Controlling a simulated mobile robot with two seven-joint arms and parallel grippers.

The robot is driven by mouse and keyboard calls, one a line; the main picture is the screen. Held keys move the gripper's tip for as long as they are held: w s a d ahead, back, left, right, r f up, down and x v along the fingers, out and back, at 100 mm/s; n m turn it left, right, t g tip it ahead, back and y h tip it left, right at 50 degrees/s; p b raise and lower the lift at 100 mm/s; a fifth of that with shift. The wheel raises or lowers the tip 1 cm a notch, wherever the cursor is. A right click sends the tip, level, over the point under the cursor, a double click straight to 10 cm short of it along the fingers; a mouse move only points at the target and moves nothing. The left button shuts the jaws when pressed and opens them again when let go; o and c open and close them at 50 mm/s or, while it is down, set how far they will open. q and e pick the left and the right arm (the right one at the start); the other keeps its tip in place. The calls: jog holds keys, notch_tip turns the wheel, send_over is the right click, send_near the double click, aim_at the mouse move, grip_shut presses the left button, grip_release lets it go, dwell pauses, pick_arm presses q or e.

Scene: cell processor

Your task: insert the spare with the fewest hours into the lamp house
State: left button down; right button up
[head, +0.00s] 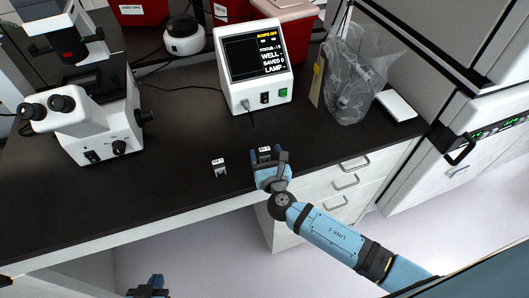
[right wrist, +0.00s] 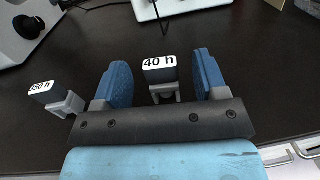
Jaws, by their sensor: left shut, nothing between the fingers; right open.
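A small spare lamp labelled "40 h" (right wrist: 162,66) stands on the dark bench, and its top shows in the head view (head: 265,150). My right gripper (head: 268,163) is open, with one finger on each side of this spare; contact is not visible. A second spare (head: 219,168) stands to its left; in the right wrist view its label (right wrist: 42,88) seems to read 350 h, though the first digit is unclear. My left gripper (head: 148,287) is shut and empty, low in the head view, away from the bench top. I cannot clearly make out the lamp house.
A white microscope (head: 105,125) stands at the left. A white control box (head: 255,70) with a screen reading "SCOPE OFF" stands behind the spares. A clear bag (head: 350,80) and red bins (head: 285,20) are at the back. The bench between microscope and spares is clear.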

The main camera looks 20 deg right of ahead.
aim_at(264, 148)
jog(key=shift+w+d, duration=0.1)
jog(key=shift+w, duration=0.9)
jog(key=shift+s, duration=0.1)
jog(key=shift+c, duration=0.5)
jog(key=c, duration=1)
notch_tip(264, 148, up, 20)
jog(key=p, duration=0.2)
jog(key=shift+p, duration=0.35)
